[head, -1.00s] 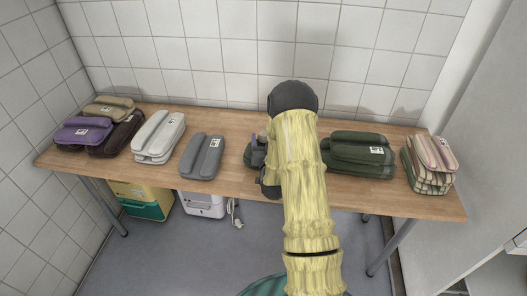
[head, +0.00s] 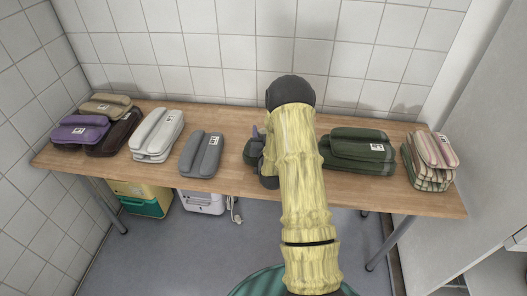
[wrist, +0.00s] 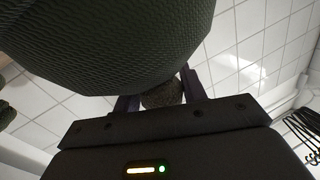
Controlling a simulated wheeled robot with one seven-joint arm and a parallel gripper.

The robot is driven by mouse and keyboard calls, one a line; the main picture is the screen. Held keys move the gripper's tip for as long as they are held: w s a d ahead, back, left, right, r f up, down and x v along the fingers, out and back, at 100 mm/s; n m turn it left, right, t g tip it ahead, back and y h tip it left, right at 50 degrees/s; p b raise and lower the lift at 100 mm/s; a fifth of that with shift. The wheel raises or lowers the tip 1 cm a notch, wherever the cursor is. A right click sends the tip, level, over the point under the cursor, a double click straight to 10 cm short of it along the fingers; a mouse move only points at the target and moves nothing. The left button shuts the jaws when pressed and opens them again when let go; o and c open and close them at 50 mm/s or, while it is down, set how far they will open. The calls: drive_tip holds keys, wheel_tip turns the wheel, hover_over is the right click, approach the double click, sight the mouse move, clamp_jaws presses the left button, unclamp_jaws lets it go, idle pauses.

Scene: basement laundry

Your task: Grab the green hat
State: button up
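Folded dark green hats (head: 362,152) lie on the table right of my arm, the top one with a white tag. Another dark green piece (head: 249,158) shows just left of my arm, mostly hidden behind it. My gripper (wrist: 160,97) is low at the table beside that piece; in the head view the arm covers most of it. In the wrist view a large dark grey-green knit bulge (wrist: 110,40) fills the upper left, close to the camera. The two purple fingers stand apart with a small textured dark piece between them. Whether they press on it is unclear.
On the wooden table (head: 230,190), a grey folded hat (head: 202,156), a white pile (head: 157,135) and purple (head: 80,130), tan and dark brown ones lie left. A striped pile (head: 430,162) is at the right end. A tiled wall stands behind.

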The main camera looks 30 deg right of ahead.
drive_tip(key=shift+f, duration=0.1)
drive_tip(key=c, duration=0.4)
wheel_tip(320, 180, up, 10)
drive_tip(key=shift+r, duration=0.1)
idle(0.4)
idle(0.5)
